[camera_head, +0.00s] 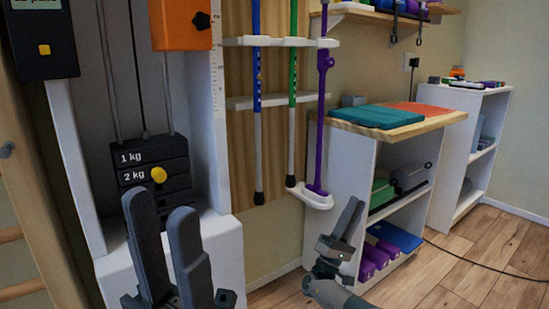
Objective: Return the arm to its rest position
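My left gripper (163,204) is in front of the weight stack at lower left, its two dark fingers pointing up with a gap between them. It is open, and nothing shows between the fingers. The weight stack (150,155) has black plates marked 1 kg and 2 kg, and a yellow knob (158,174) sits at the 2 kg plate, just above and behind the fingertips. My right gripper (345,222) is at lower centre in front of the white shelf unit. It is seen from the side, its fingers overlap, and no object shows in it.
A white shelf unit (340,190) with a wooden top stands behind my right gripper, bearing teal (377,115) and orange (418,109) mats. Blue, green and purple poles hang in a wall rack (280,41). A black cable (480,258) crosses the open wooden floor at right.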

